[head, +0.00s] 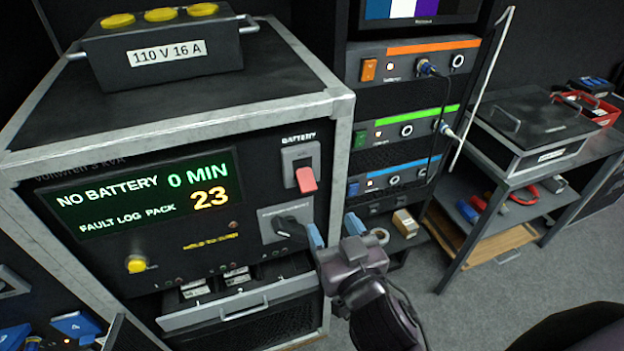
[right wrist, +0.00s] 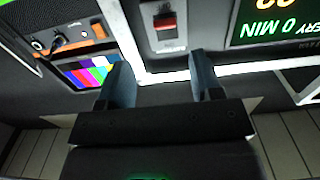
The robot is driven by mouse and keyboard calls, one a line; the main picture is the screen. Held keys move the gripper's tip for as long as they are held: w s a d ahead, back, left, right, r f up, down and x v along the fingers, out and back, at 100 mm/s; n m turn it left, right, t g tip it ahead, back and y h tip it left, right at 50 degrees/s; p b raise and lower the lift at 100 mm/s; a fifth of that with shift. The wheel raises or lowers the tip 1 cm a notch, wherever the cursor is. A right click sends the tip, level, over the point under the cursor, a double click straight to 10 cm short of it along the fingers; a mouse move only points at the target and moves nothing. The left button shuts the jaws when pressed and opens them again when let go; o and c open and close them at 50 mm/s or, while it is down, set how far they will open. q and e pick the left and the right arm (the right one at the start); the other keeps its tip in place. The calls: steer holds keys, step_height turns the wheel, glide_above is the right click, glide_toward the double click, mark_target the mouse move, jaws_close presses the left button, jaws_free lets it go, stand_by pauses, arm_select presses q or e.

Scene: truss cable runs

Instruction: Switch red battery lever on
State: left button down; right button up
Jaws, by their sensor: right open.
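The red battery lever (head: 306,180) sits on a grey plate under the label "BATTERY" on the front of the power unit (head: 262,135). Its red handle hangs at the lower end of the plate. The lever also shows, upside down, in the right wrist view (right wrist: 166,22). My right gripper (head: 335,231) is open and empty, below and right of the lever, near the unit's right front edge. In the right wrist view its two blue-grey fingers (right wrist: 163,78) stand apart, with the lever beyond them. My left gripper is not in view.
A black rotary switch (head: 291,227) sits just below the lever, near my right gripper. The display (head: 140,192) reads "NO BATTERY 0 MIN". An open drawer (head: 235,305) juts out below. A rack with cabled units (head: 410,60) and a metal table (head: 560,165) stand to the right.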

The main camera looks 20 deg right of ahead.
mark_target(308, 191)
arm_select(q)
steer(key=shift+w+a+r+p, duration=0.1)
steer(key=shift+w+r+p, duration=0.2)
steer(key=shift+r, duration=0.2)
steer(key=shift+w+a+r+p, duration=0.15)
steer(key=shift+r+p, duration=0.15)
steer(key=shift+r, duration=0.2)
arm_select(e)
steer(key=shift+w+a, duration=0.15)
steer(key=shift+w, duration=1.65)
steer(key=shift+w+a, duration=0.2)
steer(key=shift+w, duration=1.55)
steer(key=shift+w+a, duration=0.15)
steer(key=shift+w, duration=1.65)
